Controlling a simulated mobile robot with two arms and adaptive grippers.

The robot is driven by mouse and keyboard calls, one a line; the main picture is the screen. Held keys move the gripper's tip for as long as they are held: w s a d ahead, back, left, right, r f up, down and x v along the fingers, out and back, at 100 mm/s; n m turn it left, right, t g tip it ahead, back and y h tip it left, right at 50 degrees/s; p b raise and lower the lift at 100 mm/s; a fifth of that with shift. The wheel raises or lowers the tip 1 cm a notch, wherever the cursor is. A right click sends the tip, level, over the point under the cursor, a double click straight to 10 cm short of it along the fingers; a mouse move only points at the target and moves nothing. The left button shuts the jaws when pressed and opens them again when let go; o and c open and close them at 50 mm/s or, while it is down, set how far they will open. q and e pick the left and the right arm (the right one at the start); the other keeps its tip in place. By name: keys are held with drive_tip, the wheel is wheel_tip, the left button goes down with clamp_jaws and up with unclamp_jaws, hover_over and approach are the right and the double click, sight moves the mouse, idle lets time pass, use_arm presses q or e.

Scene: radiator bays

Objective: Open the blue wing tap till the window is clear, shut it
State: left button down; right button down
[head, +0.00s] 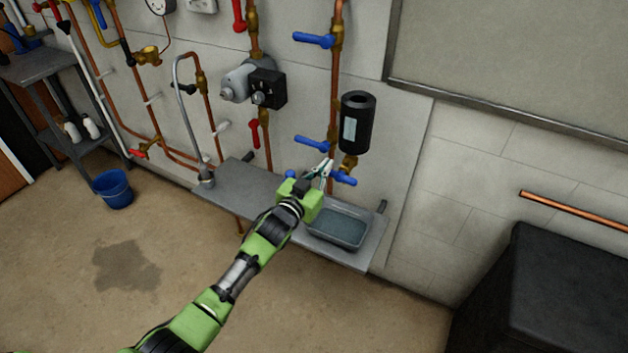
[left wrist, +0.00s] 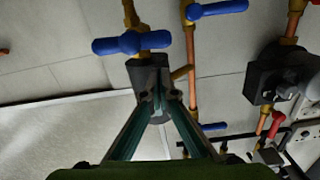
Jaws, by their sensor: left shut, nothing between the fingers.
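The blue wing tap (head: 344,179) sits on a brass fitting under a black cylinder (head: 358,122). The cylinder has a pale grey window (head: 349,131) on its front. My left gripper (head: 326,166) is shut and empty, just left of the tap in the head view and partly in front of the pipework. In the left wrist view, the wing tap (left wrist: 131,42) shows as a two-winged handle beyond the fingertips (left wrist: 160,98). Whether the fingers touch it I cannot tell. My right gripper is not in view.
A grey tray (head: 365,243) holding grey-blue contents stands on the metal shelf (head: 236,180) below. Blue lever handles (head: 314,40) and (head: 312,143) sit on the copper pipe nearby. A black box (head: 550,285) stands at right; a blue bucket (head: 112,190) at left. Floor in front is open.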

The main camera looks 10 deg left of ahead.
use_arm(q)
drive_tip(key=r+v, duration=0.1)
drive_tip(key=v, duration=1)
drive_tip(key=s+a+f+n+g+y, duration=0.15)
drive_tip(key=s+f, duration=0.35)
drive_tip(key=f, duration=0.6)
drive_tip(key=s+a+f+g+y, duration=0.1)
drive_tip(key=s+a+f+g, duration=0.3)
drive_tip(key=f, duration=0.8)
drive_tip(key=s+a+f+g+y, duration=0.1)
drive_tip(key=s+f+g, duration=0.1)
drive_tip(key=s+f, duration=0.65)
drive_tip(key=s+a+f+g, duration=0.3)
drive_tip(key=s+f+g, duration=0.1)
drive_tip(key=s+f, duration=1.35)
drive_tip(key=s+f+g, duration=0.2)
drive_tip(key=s+f, duration=0.1)
drive_tip(key=s, duration=0.7)
drive_tip(key=s+a+f+g+y, duration=0.1)
drive_tip(key=s+f+g, duration=0.1)
drive_tip(key=s, duration=0.8)
drive_tip(key=shift+f+n+b, duration=0.35)
drive_tip(key=shift+f+b, duration=0.05)
